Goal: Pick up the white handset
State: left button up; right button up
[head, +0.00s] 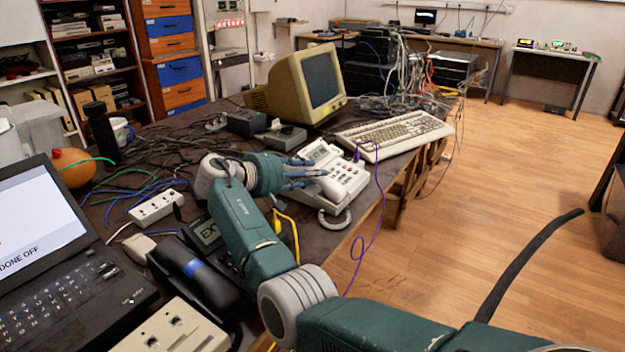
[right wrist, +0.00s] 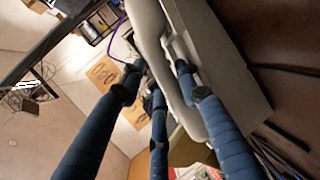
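The handset appears to be still at the phone. My left gripper is not in view.
A beige keyboard (head: 395,135) and a CRT monitor (head: 300,82) stand behind the phone. A purple cable (head: 377,205) hangs over the table edge. A dark phone (head: 195,272), a power strip (head: 155,207) and a laptop (head: 60,255) lie left of my arm. Open floor lies right.

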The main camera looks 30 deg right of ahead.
jog(key=shift+f, duration=0.15)
grip_shut()
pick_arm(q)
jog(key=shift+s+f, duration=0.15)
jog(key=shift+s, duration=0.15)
pick_arm(e)
jog(key=shift+s, duration=0.1)
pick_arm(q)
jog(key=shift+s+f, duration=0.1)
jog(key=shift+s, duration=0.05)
pick_arm(e)
jog(key=shift+r, duration=0.4)
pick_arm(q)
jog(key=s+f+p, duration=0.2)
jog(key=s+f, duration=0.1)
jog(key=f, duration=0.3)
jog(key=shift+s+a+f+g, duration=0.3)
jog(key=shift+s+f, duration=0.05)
pick_arm(e)
notch_tip(320, 180, up, 19)
jog(key=shift+r, duration=0.2)
